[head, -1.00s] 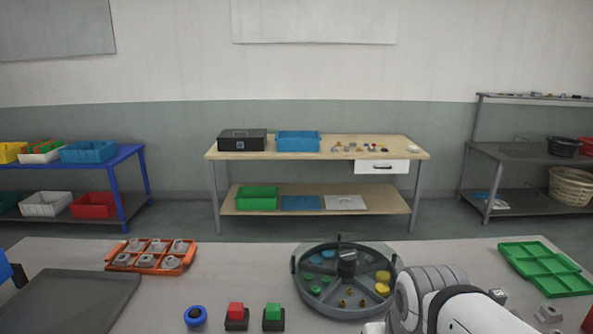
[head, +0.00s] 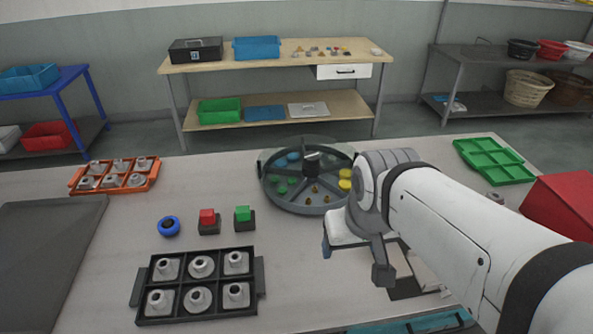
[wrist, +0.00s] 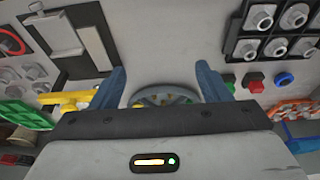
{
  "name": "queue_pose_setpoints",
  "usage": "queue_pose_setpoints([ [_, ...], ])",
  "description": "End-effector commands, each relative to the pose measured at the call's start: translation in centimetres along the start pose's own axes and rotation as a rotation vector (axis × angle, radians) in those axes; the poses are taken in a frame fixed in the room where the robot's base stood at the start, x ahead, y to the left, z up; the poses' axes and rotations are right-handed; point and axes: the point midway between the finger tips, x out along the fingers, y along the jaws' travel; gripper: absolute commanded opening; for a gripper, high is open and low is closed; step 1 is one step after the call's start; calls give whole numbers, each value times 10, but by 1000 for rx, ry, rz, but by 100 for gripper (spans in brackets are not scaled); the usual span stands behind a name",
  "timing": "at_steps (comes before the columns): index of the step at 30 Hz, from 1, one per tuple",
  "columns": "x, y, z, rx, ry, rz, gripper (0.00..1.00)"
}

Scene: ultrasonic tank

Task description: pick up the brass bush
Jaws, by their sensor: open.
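Small brass-coloured pieces (head: 315,188) lie in the front compartment of a round grey divided tray (head: 277,205) in the head view. They are too small to tell which is a bush. Other compartments hold green, blue and yellow pieces. My gripper (head: 355,262) is open and empty, in front of the round tray and to its right, above the table. In the wrist view my gripper (wrist: 163,75) shows two blue fingers wide apart, with part of the round tray (wrist: 165,96) beyond them. The brass pieces cannot be made out there.
A black tray (head: 208,288) of grey fittings stands at front left. Red (head: 207,217) and green (head: 243,213) buttons and a blue ring (head: 169,226) lie behind it. An orange tray (head: 153,178), a green tray (head: 483,150) and a red box (head: 560,205) stand near the sides.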

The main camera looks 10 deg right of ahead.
Motion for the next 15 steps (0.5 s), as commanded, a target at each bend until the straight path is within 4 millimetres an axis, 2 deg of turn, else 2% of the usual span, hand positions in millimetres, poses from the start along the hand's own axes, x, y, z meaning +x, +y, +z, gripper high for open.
queue_pose_setpoints([
  [1,0,0,0,0,0,0,68],
  [4,2,0,-4,8,-2,3,59],
  [7,7,1,-17,38,-7,16,51],
  [11,21,2,-51,114,-10,49,42],
  [15,42,1,-94,213,-5,90,42],
])
